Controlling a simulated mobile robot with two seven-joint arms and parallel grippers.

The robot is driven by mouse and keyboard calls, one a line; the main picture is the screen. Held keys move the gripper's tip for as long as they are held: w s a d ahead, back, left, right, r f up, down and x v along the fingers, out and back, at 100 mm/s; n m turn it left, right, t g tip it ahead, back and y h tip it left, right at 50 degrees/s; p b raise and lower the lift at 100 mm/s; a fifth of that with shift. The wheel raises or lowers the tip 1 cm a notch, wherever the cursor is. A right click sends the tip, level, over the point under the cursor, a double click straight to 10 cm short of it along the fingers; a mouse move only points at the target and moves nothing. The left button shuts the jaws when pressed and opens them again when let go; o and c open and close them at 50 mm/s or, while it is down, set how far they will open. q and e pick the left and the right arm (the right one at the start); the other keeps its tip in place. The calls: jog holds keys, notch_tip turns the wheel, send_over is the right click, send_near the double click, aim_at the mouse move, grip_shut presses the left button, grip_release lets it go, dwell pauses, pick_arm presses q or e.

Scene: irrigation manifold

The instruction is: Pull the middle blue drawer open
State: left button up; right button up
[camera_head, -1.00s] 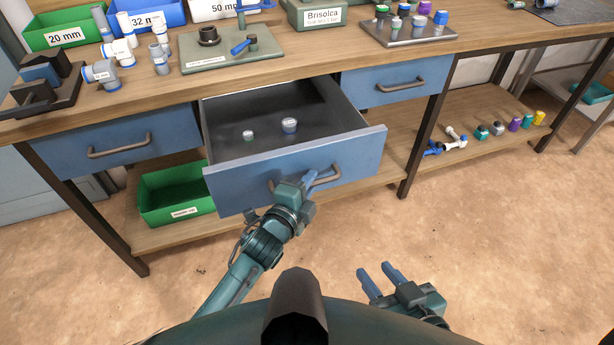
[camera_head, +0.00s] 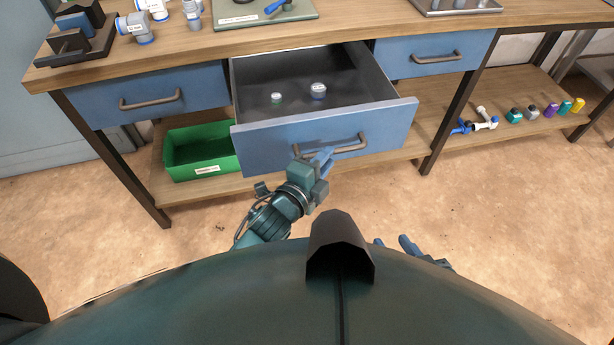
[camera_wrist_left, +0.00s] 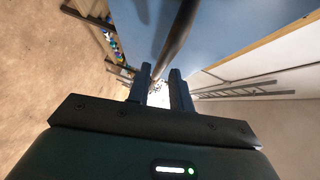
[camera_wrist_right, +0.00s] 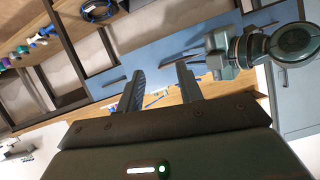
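The middle blue drawer (camera_head: 270,147) stands well open under the bench, with its grey inside showing. Its bar handle (camera_head: 345,149) is on the front face.
A green bin (camera_head: 197,160) stands on the lower shelf. The floor in front is clear.

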pick_arm(q)
jog(key=v, duration=0.9)
jog(key=shift+p, duration=0.3)
pick_arm(e)
jog(key=shift+w+a+f, duration=0.15)
jog(key=shift+w+a, duration=0.15)
